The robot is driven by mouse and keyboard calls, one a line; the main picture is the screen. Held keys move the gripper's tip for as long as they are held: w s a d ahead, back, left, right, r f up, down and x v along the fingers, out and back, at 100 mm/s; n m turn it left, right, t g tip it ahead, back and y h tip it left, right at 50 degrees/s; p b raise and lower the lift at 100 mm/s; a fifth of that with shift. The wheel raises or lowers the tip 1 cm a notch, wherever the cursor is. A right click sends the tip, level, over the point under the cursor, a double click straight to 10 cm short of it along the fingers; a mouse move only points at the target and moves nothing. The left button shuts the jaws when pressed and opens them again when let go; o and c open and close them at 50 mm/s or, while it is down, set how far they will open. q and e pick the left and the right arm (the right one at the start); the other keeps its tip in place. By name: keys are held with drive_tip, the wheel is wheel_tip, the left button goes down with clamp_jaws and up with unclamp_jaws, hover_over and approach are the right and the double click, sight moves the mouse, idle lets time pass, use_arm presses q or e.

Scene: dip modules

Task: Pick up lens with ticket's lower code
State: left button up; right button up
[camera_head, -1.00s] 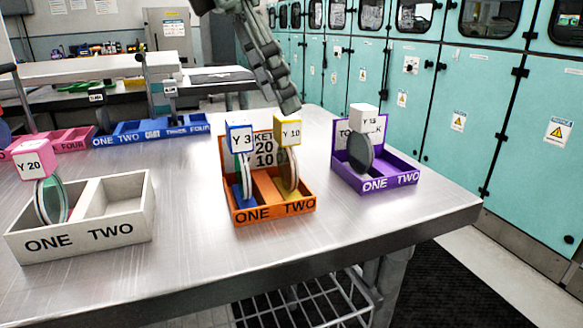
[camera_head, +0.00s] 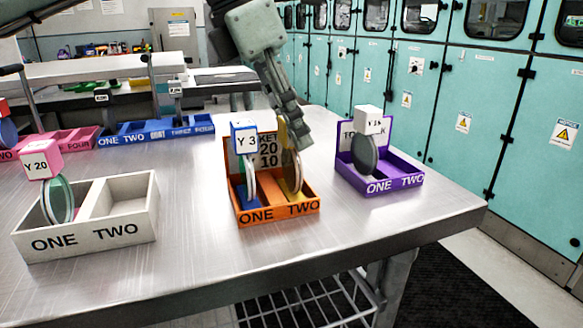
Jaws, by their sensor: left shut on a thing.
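The orange box (camera_head: 279,211) marked ONE TWO stands on the metal table. Its back panel carries the ticket (camera_head: 268,153), which reads 20 above 10, partly covered. A lens with a blue-edged Y 3 block (camera_head: 245,139) stands in compartment one. A yellow-rimmed lens (camera_head: 289,166) stands upright in compartment two; my gripper hides the block on its top. My left gripper (camera_head: 291,128) reaches down from above and is shut on this yellow lens at its top. I cannot tell whether the lens still touches the box floor. My right gripper is not in view.
A white box (camera_head: 130,228) at left holds a pink Y 20 lens (camera_head: 60,195) in compartment one; compartment two is empty. A purple box (camera_head: 399,184) at right holds a white-topped lens (camera_head: 364,154). Blue (camera_head: 150,133) and pink (camera_head: 70,143) boxes stand behind.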

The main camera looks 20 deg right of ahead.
use_arm(q)
clamp_jaws()
drive_tip(key=shift+r, duration=0.2)
